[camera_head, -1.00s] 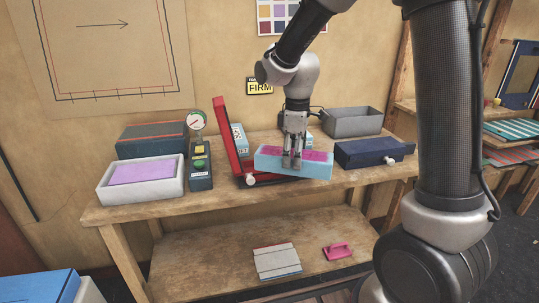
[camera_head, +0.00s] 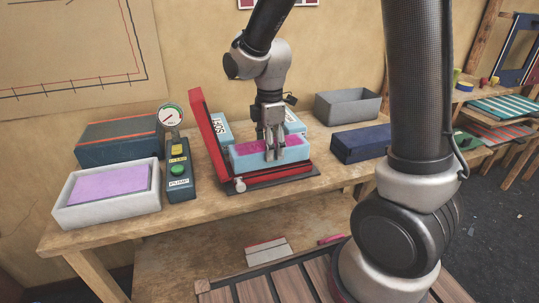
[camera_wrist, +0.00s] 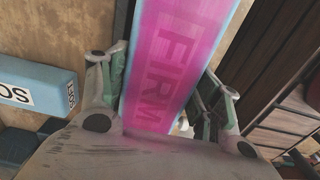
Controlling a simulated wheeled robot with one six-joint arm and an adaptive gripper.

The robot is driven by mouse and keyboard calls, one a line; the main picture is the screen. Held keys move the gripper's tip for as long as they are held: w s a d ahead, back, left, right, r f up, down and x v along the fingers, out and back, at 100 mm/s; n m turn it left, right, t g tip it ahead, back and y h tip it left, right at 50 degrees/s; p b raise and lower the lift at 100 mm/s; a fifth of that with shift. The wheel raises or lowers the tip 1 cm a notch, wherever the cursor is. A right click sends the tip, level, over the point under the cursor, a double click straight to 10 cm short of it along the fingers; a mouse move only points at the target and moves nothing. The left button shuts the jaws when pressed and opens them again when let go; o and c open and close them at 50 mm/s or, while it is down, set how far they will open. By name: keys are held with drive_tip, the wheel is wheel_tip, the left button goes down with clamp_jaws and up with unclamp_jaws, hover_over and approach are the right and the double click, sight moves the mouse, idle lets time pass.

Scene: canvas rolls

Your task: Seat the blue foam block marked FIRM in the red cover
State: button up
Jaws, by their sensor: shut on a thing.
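The blue foam block (camera_head: 243,155) has a magenta top, and the word FIRM reads on it in the wrist view (camera_wrist: 165,65). My gripper (camera_head: 275,153) is shut on the block, with its fingers across the block's width; the fingers also show in the wrist view (camera_wrist: 165,100). The red cover (camera_head: 207,132) stands open, its lid leaning up at the left. The block is level over the cover's base (camera_head: 290,173), between the lid and the right end. I cannot tell whether the block touches the base.
Light-blue labelled blocks (camera_head: 218,127) stand behind the cover; one shows in the wrist view (camera_wrist: 40,88). Left are a pump box (camera_head: 178,178), a gauge (camera_head: 171,116) and a white tray (camera_head: 72,215) with a purple pad. Right are a navy case (camera_head: 358,145) and a grey bin (camera_head: 347,106).

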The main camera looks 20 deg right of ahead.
drive_tip(key=shift+f, duration=1.55)
drive_tip(key=shift+f, duration=0.15)
drive_tip(key=o, duration=1.1)
